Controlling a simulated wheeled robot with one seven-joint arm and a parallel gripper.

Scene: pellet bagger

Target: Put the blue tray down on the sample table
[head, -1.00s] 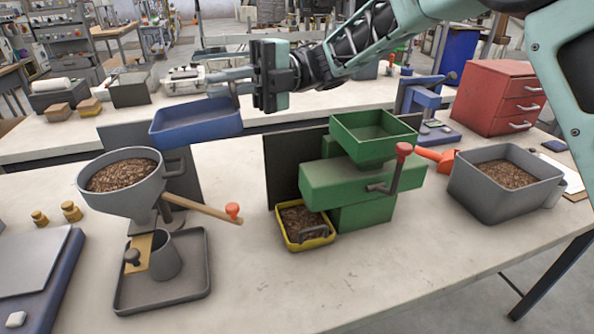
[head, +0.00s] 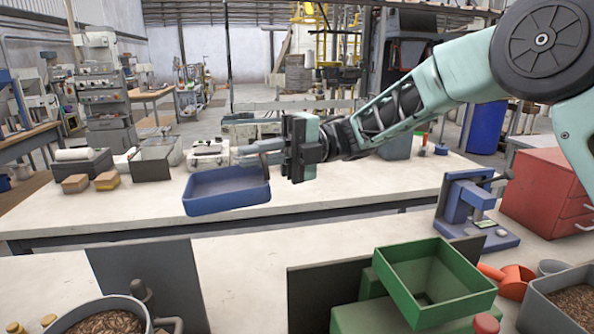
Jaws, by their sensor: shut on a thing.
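The blue tray (head: 228,200) is a shallow, open box and looks empty. My gripper (head: 260,150) is shut on the tray at its far side, near the rim. The tray hangs roughly level and appears over the rear white table (head: 120,212), which may be the sample table. I cannot tell for sure whether there is a gap under the tray. The fingertips are partly hidden at the tray's back edge.
On the rear table stand small brown boxes (head: 92,183), a grey bin (head: 152,165) and a pale device (head: 208,154). The rear table's front left is clear.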

